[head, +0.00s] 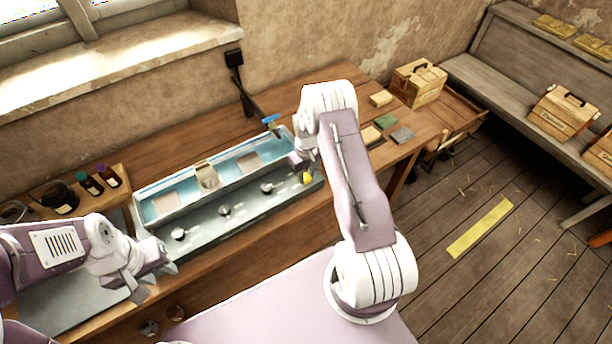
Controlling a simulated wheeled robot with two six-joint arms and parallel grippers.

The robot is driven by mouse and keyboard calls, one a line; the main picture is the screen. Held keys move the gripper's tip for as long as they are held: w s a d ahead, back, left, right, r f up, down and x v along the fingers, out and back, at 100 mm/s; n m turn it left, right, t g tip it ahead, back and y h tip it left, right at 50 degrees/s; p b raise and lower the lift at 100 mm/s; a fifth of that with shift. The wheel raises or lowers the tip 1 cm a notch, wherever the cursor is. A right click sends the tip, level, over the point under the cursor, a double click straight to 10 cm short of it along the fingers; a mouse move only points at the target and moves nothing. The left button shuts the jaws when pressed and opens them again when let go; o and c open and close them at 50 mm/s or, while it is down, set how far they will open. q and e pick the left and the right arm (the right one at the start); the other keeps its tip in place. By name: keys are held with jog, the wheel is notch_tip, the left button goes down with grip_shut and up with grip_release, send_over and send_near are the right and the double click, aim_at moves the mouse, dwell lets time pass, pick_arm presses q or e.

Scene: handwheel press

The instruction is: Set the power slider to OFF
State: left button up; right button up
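A long grey-blue console (222,232) stands on the wooden bench, with several round pale knobs along its sloping front panel. A small yellow piece (307,178) shows at the panel's right end; I cannot tell whether it is the power slider, and no OFF marking is readable. My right gripper (300,161) is over the right end of the console, just above and left of the yellow piece. It is small and partly hidden by my arm, so its fingers and any contact are unclear. My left gripper (153,276) is in front of the console's left end, apart from the knobs; its finger gap is unclear.
Small bottles (98,182) and a dark jar (60,197) stand left of the console. Floor at right is mostly clear.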

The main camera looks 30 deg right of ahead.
aim_at(308, 178)
jog(key=o, duration=0.3)
jog(key=shift+f, duration=0.15)
jog(key=shift+s+d, duration=0.15)
jog(key=shift+s, duration=0.1)
notch_tip(308, 178, up, 8)
jog(key=b, duration=0.2)
jog(key=shift+r+b, duration=0.2)
jog(key=shift+b, duration=0.15)
jog(key=shift+r, duration=0.4)
jog(key=shift+f, duration=0.1)
